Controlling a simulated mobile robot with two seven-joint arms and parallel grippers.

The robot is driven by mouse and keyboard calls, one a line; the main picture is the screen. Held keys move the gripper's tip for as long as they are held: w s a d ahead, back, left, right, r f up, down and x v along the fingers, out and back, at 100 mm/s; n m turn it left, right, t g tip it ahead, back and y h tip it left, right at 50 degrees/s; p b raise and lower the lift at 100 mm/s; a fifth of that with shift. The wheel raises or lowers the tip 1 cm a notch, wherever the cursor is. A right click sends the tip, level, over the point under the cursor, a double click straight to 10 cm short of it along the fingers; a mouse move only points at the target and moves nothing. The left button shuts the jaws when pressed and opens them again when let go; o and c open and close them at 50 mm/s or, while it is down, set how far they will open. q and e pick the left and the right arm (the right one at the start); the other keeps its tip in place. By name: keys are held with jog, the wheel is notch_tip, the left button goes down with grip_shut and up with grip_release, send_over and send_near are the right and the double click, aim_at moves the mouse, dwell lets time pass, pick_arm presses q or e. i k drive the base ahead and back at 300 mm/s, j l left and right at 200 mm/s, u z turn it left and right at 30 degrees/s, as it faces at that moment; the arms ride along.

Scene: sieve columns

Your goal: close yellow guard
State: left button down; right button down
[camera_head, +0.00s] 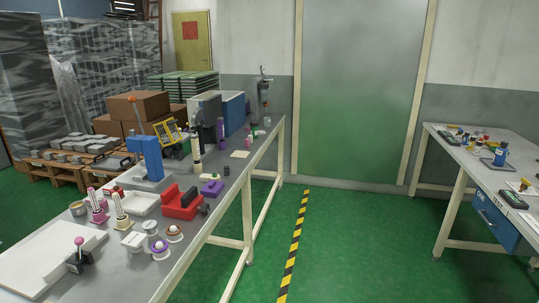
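The yellow guard (165,132) is a small yellow frame on the long grey workbench at left, behind the blue press-like device (147,158). It looks tilted, with dark panes or gaps in it; its exact angle is hard to tell at this size. Neither of my grippers shows in the head view.
The workbench (225,198) holds a red block holder (181,203), a white tray (140,203), a purple block (211,187) and several small parts. A second table (470,165) stands at right. Green floor with a yellow-black stripe (293,245) lies clear between them.

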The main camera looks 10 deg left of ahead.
aim_at(166, 126)
jog(key=i+l+u, duration=0.25)
jog(key=i+u, duration=0.25)
jog(key=i+l+u, duration=0.25)
jog(key=l+u, duration=0.2)
jog(key=i+l+u, duration=0.25)
jog(key=l+u, duration=0.25)
jog(key=i+l+u, duration=0.1)
jog(key=u, duration=0.3)
jog(key=l+u, duration=0.1)
jog(key=u, duration=0.3)
jog(key=i+l+u, duration=0.1)
jog(key=u, duration=0.35)
jog(key=l+u, duration=0.3)
jog(key=l, duration=0.2)
jog(key=l+u, duration=0.3)
jog(key=l, duration=0.25)
